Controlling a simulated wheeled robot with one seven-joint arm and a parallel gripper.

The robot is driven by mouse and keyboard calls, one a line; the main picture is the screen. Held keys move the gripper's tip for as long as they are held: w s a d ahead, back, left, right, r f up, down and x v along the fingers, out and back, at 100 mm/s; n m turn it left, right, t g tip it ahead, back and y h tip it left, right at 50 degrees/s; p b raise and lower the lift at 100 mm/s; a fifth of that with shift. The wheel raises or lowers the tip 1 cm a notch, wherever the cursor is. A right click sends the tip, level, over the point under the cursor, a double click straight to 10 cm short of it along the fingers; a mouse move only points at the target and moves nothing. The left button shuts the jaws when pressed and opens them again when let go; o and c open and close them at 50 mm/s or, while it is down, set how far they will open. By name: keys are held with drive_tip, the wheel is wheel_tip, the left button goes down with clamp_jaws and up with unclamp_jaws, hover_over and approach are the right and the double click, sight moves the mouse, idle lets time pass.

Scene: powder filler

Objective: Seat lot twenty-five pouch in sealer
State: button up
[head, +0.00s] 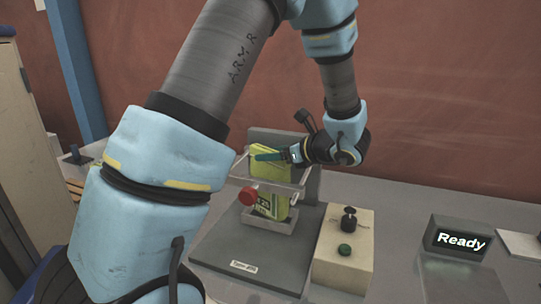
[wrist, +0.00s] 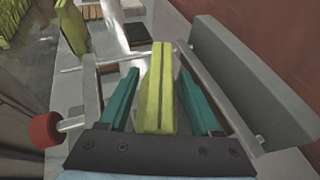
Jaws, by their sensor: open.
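The yellow-green pouch (head: 273,206) stands upright in the sealer (head: 235,252), its lower end in a small grey holder (head: 270,224). Its label shows part of a "25". The sealer's frame bars pass around its upper part. My gripper (head: 262,156) is at the pouch's top. In the wrist view, the teal fingers of my gripper (wrist: 158,80) stand open on either side of the pouch (wrist: 157,95), with a visible gap on both sides. The pouch's lower end is hidden in the wrist view.
A red knob (head: 248,196) sticks out at the frame's left. A beige control box (head: 342,258) with a black knob and green button stands right of the sealer. A display (head: 458,240) reads "Ready". More yellow-green pouches (wrist: 72,24) show at the wrist view's upper left.

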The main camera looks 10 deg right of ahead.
drive_tip(key=shift+b+v, duration=1.7)
drive_tip(key=shift+v, duration=3.95)
